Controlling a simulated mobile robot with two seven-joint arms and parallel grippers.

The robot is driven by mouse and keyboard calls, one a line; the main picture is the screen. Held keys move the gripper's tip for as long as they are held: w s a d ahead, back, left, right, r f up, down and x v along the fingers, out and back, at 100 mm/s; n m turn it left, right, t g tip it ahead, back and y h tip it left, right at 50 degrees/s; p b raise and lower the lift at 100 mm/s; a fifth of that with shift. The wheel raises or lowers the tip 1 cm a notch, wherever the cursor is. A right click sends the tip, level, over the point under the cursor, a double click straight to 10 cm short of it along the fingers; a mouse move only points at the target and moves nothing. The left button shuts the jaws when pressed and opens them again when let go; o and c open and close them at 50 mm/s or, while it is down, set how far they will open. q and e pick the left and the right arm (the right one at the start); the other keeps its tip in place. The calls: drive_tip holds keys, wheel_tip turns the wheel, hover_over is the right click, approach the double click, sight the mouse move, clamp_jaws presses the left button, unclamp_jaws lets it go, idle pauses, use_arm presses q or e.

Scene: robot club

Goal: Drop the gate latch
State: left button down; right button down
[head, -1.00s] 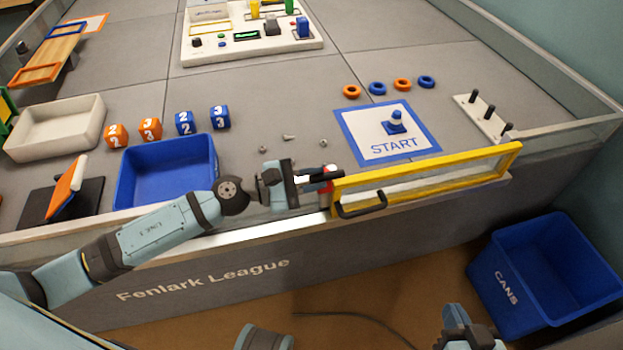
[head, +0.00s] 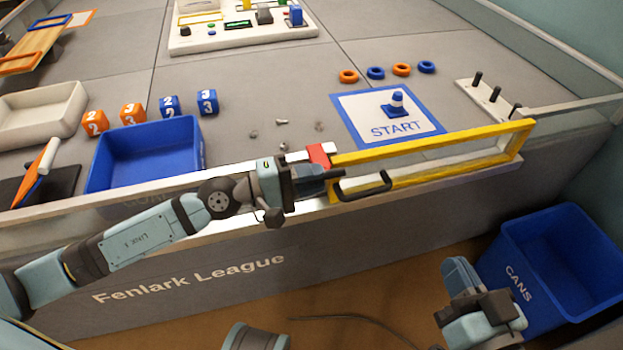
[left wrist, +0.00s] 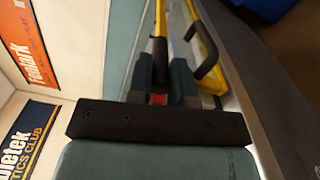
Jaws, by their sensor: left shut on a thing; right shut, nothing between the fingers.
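The closed yellow-framed gate (head: 430,142) stands along the near edge of the field, with a black handle (head: 363,186) on its front. The red gate latch (head: 318,154) is at the gate's left end; part of it is hidden by my gripper. My left gripper (head: 330,174) is at that end and shut on the latch. In the left wrist view, red latch (left wrist: 158,98) shows between the fingers (left wrist: 160,90), with the yellow gate frame (left wrist: 201,35) beyond. My right gripper (head: 460,280) is shut and empty, low in front of the field, left of the blue bin.
A blue CANS bin (head: 560,262) stands on the floor at right. A blue tray (head: 150,165) lies behind my left arm. Small loose metal parts (head: 281,122) lie nearby.

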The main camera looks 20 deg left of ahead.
use_arm(q)
drive_tip(key=shift+f, duration=0.25)
use_arm(e)
drive_tip(key=shift+f, duration=0.25)
use_arm(q)
drive_tip(key=c, duration=1.1)
unclamp_jaws()
drive_tip(key=shift+o, duration=0.2)
drive_tip(key=shift+r, duration=0.1)
drive_tip(key=b+v, duration=0.7)
drive_tip(key=v, duration=0.6)
drive_tip(key=shift+s+a+b, duration=0.25)
drive_tip(key=shift+a+b, duration=0.1)
drive_tip(key=shift+b, duration=0.05)
use_arm(e)
drive_tip(key=shift+w+d+f+n+y, duration=0.15)
drive_tip(key=shift+w+d+f+n, duration=0.2)
drive_tip(key=shift+w+f+n, duration=0.5)
drive_tip(key=shift+w+d+f+n+y, duration=0.15)
drive_tip(key=shift+w+d+f+n, duration=0.25)
drive_tip(key=shift+f+n, duration=0.45)
drive_tip(key=shift+r, duration=0.2)
